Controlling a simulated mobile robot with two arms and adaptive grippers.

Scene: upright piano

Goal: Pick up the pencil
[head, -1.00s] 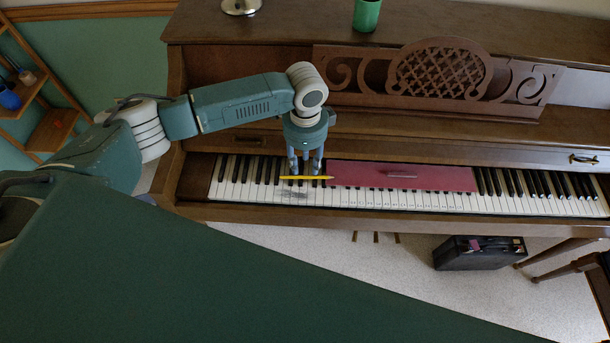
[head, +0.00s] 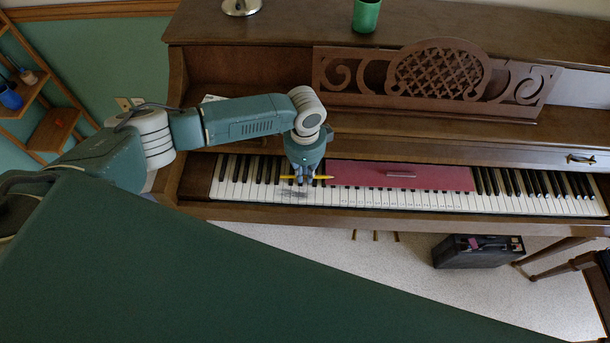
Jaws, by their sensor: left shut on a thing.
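The yellow pencil (head: 322,177) is level, left to right, over the piano keys, just left of the red cover. My left gripper (head: 302,180) points down and is shut on the pencil near its middle, hiding that part. Both ends of the pencil stick out past the fingers. A dark shadow lies on the white keys just below. I cannot tell whether the pencil touches the keys. My right gripper is not in view.
A flat red cover (head: 440,178) with a small grey bar (head: 401,175) lies across the keys. The carved music stand (head: 440,75) rises behind. A green cup (head: 366,15) stands on the piano top. A black case (head: 478,252) is on the floor.

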